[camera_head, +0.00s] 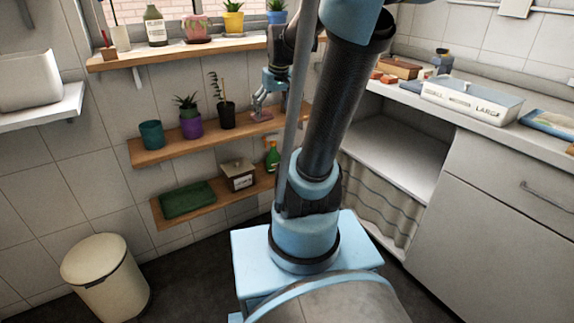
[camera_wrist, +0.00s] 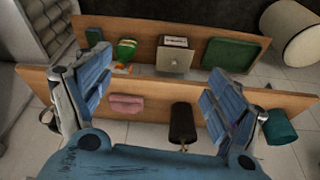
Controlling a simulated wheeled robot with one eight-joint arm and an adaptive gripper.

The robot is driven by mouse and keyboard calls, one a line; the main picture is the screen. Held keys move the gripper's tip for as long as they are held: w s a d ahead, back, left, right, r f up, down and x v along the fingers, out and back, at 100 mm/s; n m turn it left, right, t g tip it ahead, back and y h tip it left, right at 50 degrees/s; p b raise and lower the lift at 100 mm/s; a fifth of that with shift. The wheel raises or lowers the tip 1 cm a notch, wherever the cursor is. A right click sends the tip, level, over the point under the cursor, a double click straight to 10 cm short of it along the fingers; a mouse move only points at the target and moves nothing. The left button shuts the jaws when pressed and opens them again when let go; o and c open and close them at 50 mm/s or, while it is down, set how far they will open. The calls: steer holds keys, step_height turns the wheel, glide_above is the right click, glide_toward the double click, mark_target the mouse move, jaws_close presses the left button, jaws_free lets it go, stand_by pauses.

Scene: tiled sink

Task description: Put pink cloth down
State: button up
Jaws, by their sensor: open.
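The pink cloth (camera_head: 262,116) lies folded on the middle wooden shelf (camera_head: 165,150), at its right end in the head view. In the wrist view the pink cloth (camera_wrist: 127,104) rests on the shelf board between my spread fingers, nearer the left one. My gripper (camera_head: 268,97) is just above the cloth. In the wrist view my gripper (camera_wrist: 158,78) is open, with nothing between its fingers. The cloth appears apart from both fingers.
A black plant pot (camera_head: 226,117), a purple pot (camera_head: 191,126) and a teal pot (camera_head: 152,134) stand left of the cloth. Below are a green spray bottle (camera_head: 273,156), a box (camera_head: 238,175) and a green tray (camera_head: 187,201). The upper shelf (camera_head: 180,52) holds several pots.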

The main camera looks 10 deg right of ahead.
steer(key=s+f+m, duration=0.1)
steer(key=s+f, duration=0.4)
steer(key=s, duration=0.4)
steer(key=s+f+g, duration=0.1)
steer(key=s+f, duration=0.4)
steer(key=s, duration=0.5)
steer(key=shift+d+f+m+h, duration=0.15)
steer(key=shift+f+m+h, duration=0.2)
steer(key=shift+m+h, duration=0.05)
steer(key=shift+w+f, duration=0.2)
steer(key=shift+w, duration=0.25)
